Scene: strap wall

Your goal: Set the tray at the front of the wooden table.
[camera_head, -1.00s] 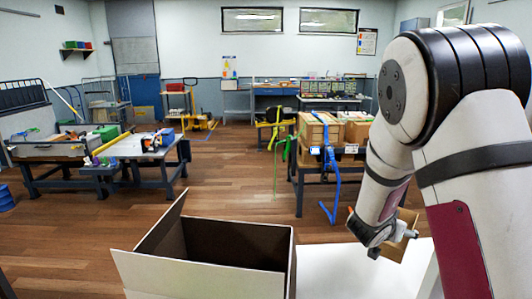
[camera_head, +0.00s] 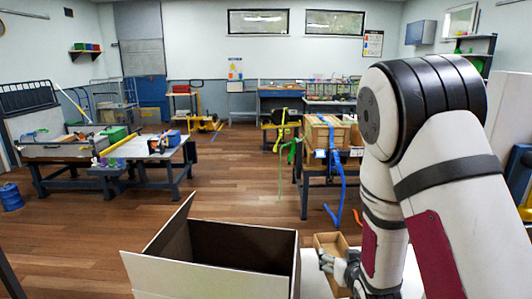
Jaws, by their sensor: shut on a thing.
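A small light-brown tray (camera_head: 329,242) is in the lower middle of the head view, just right of the open white box. My gripper (camera_head: 343,266) is shut on the tray's near right side, and the tray looks tilted. My wrist and arm hide part of it. Whether the tray touches the white surface below it, I cannot tell. No plain wooden table can be made out for certain; a white tabletop (camera_head: 314,283) shows between the box and my arm.
The open white box (camera_head: 210,275) with raised flaps fills the lower middle. Strapped cartons (camera_head: 325,135) stand on a dark bench beyond. Workbenches (camera_head: 75,150) with tools stand at the left. The wooden floor between them is clear.

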